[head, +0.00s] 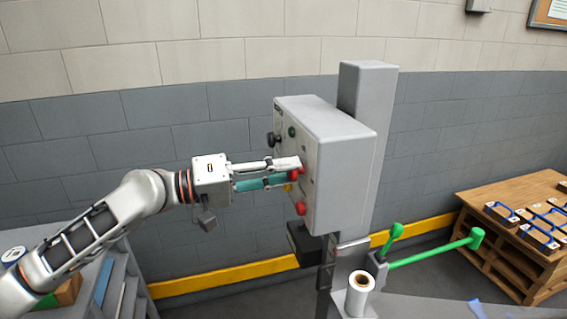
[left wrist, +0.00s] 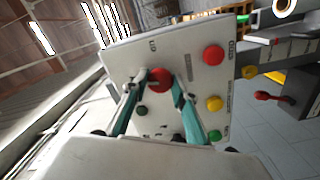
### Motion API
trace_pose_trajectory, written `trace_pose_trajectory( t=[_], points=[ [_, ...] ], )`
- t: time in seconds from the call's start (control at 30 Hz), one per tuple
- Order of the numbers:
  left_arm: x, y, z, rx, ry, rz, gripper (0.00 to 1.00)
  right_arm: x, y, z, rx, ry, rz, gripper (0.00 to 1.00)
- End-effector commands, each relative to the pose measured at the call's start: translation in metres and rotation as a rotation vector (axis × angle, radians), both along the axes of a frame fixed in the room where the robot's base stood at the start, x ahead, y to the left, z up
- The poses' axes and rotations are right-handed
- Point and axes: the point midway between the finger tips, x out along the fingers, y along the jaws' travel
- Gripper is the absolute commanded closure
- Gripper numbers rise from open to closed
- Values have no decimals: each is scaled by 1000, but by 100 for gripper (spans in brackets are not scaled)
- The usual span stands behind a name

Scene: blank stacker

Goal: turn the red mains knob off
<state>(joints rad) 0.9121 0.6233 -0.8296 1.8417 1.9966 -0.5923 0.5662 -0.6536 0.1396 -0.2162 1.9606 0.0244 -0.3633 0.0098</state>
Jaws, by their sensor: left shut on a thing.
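The grey control box (head: 327,150) is on a grey post, its panel facing left. My left gripper (head: 295,170) reaches the panel from the left, with one pale and one teal finger showing in the head view. The red mains knob (left wrist: 160,80) sits between the two fingertips in the left wrist view, and the gripper is shut on it. In the head view the fingers mostly cover this knob. A dark mark shows across its face, but its exact setting is hard to read. My right gripper is not in view.
A separate red button (left wrist: 213,55) is beside the held knob, with a yellow button (left wrist: 214,103) and a green one (left wrist: 214,135) nearby. A black knob (head: 273,138) is on the panel. A green lever (head: 435,250) and a white roll (head: 360,292) stand below right.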

Motion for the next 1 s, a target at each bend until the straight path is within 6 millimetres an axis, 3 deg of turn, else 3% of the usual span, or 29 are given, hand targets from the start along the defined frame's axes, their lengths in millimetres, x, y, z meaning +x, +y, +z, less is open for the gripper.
trace_pose_trajectory(
  t=[0.5,1.0],
  points=[
    [0,0,1,-81,247,1,95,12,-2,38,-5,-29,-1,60],
    [1,0,0,-90,272,1,95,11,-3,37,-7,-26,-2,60]
  ],
)
